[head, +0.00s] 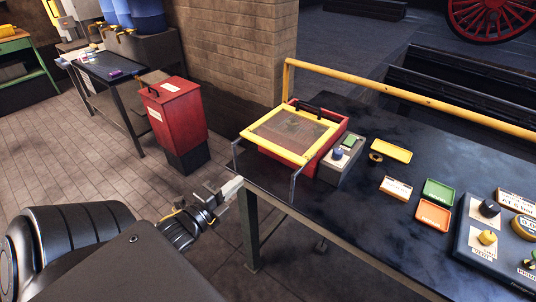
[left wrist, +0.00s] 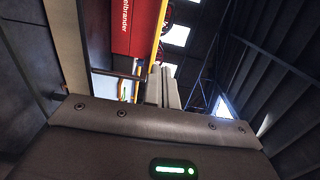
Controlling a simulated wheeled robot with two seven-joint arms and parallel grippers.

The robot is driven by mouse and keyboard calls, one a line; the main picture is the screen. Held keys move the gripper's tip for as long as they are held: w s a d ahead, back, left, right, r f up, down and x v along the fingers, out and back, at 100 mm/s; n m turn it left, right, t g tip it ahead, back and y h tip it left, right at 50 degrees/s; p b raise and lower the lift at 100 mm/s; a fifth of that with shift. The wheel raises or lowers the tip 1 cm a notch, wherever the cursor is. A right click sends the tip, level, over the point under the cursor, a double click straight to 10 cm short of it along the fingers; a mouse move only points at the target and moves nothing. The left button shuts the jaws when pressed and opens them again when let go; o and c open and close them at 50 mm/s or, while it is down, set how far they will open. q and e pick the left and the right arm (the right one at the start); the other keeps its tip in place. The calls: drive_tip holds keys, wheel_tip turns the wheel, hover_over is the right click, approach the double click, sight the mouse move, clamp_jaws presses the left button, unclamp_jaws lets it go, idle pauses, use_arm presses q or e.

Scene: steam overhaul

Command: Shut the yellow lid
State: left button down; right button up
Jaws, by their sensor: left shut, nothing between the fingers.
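The yellow lid (head: 263,144) is a square yellow frame around a dark mesh panel. It lies over a red box (head: 328,157) at the left end of the dark table in the head view. It looks nearly flat, but I cannot tell whether it is fully down. A black handle (head: 309,109) shows at its far side. My left gripper (head: 232,187) is shut and empty, in front of and left of the box, by the table's near left corner. Its fingers show together in the left wrist view (left wrist: 165,88). A red panel with lettering (left wrist: 133,28) shows beyond them. My right gripper is not in view.
Metal brackets stand at the table's left end. A yellow rail (head: 400,95) runs along the back. Small trays (head: 438,192) lie farther right. A red bin (head: 176,112) stands on the floor.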

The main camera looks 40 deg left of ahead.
use_arm(q)
drive_tip(key=b, duration=0.5)
approach(274, 150)
drive_tip(key=w+p, duration=0.2)
drive_tip(key=w, duration=0.5)
drive_tip(key=shift+p, duration=0.35)
